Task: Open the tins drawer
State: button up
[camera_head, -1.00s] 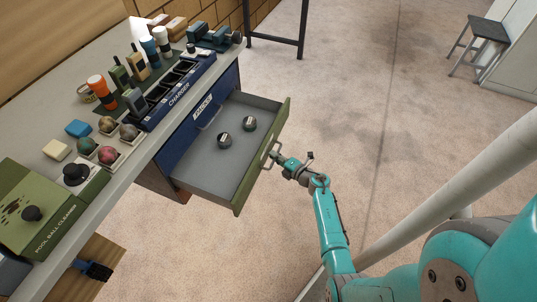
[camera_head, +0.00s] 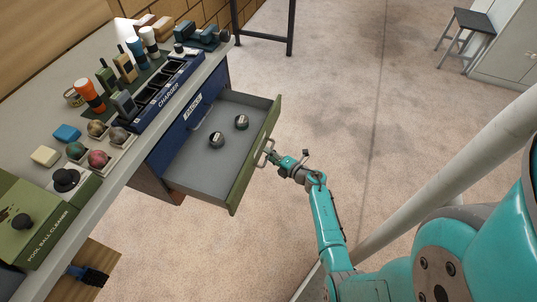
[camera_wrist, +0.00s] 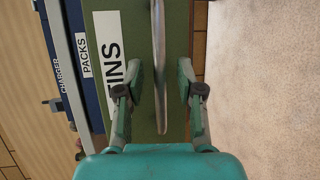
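The tins drawer (camera_head: 195,168) stands pulled well out of the blue bench unit. The wrist view shows the green front (camera_wrist: 145,20) with a partly covered "TINS" label (camera_wrist: 109,50). The metal bar handle (camera_wrist: 159,60) runs between the fingers of my gripper (camera_wrist: 161,84), which stand apart on both sides with a gap to it. In the head view my gripper (camera_head: 274,158) is at the handle (camera_head: 264,152) on the outer side of the front.
A blue "PACKS" drawer (camera_head: 193,108) is beside the tins drawer's opening. The bench top (camera_head: 45,128) holds a charger (camera_head: 168,95), balls, bottles and a green pool ball cleaner box (camera_head: 35,220). A stool (camera_head: 470,35) stands far right. The floor beyond the drawer is clear.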

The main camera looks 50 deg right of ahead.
jog(key=s+r, duration=0.2)
jog(key=s, duration=0.8)
jog(key=shift+s+a, duration=0.3)
jog(key=shift+s, duration=0.1)
jog(key=s+a+r+m+t, duration=0.1)
jog(key=s+a+r+m, duration=0.15)
jog(key=a, duration=0.45)
jog(key=s+a+r+m+t, duration=0.1)
jog(key=a+r+m, duration=0.15)
jog(key=a, duration=0.35)
jog(key=s+a+r+m+t, duration=0.1)
jog(key=s+a+r, duration=0.1)
jog(key=a+r, duration=0.35)
jog(key=s+a+r+m+g, duration=0.2)
jog(key=s+a+r+m, duration=0.4)
jog(key=s, duration=0.4)
jog(key=s+a+r+m+g, duration=0.2)
jog(key=s+a+r+m, duration=0.4)
jog(key=s, duration=0.4)
jog(key=shift+r+y, duration=0.3)
jog(key=shift+y, duration=0.1)
